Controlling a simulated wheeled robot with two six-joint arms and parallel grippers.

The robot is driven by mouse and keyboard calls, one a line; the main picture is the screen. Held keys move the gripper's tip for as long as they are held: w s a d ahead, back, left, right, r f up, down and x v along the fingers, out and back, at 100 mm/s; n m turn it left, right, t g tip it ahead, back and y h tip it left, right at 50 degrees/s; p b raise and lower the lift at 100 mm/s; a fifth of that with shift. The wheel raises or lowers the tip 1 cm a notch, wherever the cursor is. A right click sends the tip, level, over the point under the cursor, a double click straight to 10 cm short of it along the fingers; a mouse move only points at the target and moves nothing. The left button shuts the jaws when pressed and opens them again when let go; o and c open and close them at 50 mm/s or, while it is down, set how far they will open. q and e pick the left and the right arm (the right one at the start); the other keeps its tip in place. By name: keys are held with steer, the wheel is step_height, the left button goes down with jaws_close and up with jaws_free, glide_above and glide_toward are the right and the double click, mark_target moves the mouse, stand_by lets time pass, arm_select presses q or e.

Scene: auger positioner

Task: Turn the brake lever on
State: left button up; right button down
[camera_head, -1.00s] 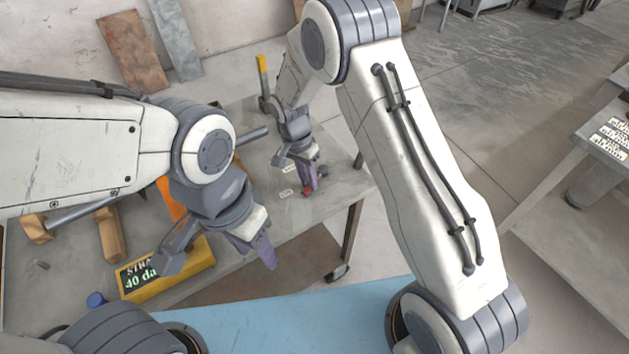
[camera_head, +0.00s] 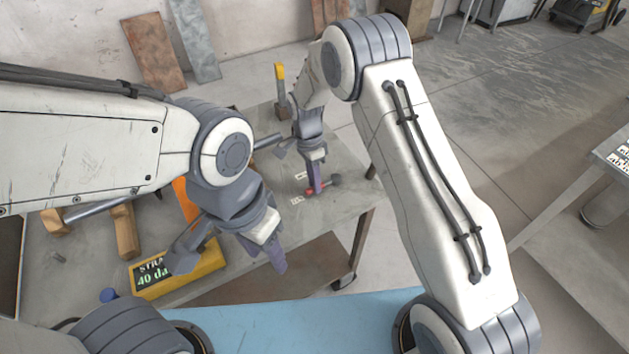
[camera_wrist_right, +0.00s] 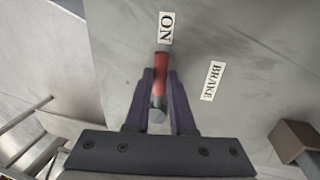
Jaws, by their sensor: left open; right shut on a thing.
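The brake lever has a red handle (camera_wrist_right: 162,66) and a grey rounded part between the fingers of my right gripper (camera_wrist_right: 159,95). My right gripper is shut on the lever. The red end points at the ON label (camera_wrist_right: 166,28); a BRAKE label (camera_wrist_right: 212,80) lies to the right. My left gripper (camera_head: 229,262) is open and empty, near the table's front edge.
A yellow box with a display (camera_head: 200,272) sits on the grey table (camera_head: 345,215) below my left gripper. A yellow-topped post (camera_head: 281,85) stands behind my right gripper. Wooden pieces (camera_head: 124,232) lie at the left. A brown block (camera_wrist_right: 296,142) shows in the wrist view.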

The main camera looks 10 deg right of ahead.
steer(key=shift+a, duration=0.1)
steer(key=c, duration=0.8)
jaws_free()
steer(key=shift+o, duration=0.2)
step_height(320, 180, up, 10)
steer(key=w, duration=0.2)
steer(key=shift+a+r, duration=0.15)
steer(key=shift+a, duration=0.25)
